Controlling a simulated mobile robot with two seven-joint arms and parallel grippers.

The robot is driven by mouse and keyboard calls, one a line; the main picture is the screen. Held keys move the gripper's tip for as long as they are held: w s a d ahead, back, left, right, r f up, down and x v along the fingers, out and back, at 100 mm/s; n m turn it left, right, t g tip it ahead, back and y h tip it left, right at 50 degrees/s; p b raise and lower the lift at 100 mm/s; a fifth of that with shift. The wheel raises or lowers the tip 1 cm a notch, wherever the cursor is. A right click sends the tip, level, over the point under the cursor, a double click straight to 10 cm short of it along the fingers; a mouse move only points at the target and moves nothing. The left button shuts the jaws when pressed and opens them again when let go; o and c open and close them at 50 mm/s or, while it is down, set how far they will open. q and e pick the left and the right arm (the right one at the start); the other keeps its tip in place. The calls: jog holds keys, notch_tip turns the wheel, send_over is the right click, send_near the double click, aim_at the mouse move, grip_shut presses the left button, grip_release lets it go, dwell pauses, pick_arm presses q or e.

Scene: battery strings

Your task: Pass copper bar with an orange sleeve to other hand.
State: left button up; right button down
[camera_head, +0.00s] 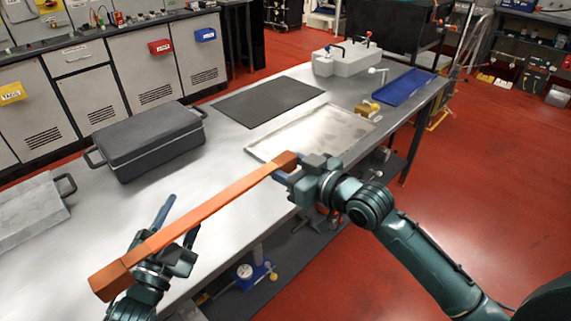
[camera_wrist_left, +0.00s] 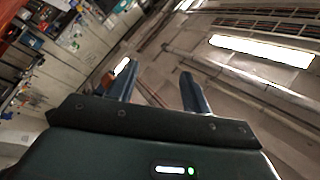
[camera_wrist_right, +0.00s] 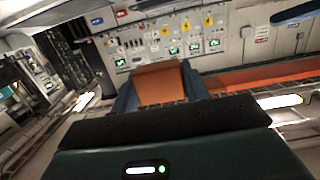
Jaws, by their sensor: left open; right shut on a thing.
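The copper bar with an orange sleeve (camera_head: 200,213) is held in the air, slanting from the centre down to the lower left. My right gripper (camera_head: 286,170) is shut on its far, brownish end, which also shows between the fingers in the right wrist view (camera_wrist_right: 160,84). My left gripper (camera_head: 182,214) is open near the bar's lower-left part. The bar crosses in front of that gripper in the head view. In the left wrist view the gap between its fingers (camera_wrist_left: 157,88) looks empty, with a small orange patch (camera_wrist_left: 108,81) beside the left finger. I cannot tell whether they touch.
Below is a long metal workbench (camera_head: 225,165). On it are a dark lidded case (camera_head: 150,140), a black mat (camera_head: 268,102), a shallow metal tray (camera_head: 262,150), a blue tray (camera_head: 404,86) and a grey block-shaped device (camera_head: 347,62). Open red floor (camera_head: 475,180) lies to the right.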

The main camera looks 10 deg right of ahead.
jog(key=shift+r, duration=0.15)
pick_arm(q)
jog(key=s+a+f+n+g+y, duration=0.2)
jog(key=s+f+n, duration=0.4)
jog(key=s+f, duration=0.3)
jog(key=s+a+f+n+g+y, duration=0.3)
jog(key=s+f+n+g+y, duration=0.1)
jog(key=s+f, duration=0.5)
jog(key=shift+s+f+n+g+y, duration=0.2)
jog(key=shift+s+n+g+y, duration=0.15)
jog(key=shift+n+g, duration=0.65)
jog(key=shift+a, duration=0.1)
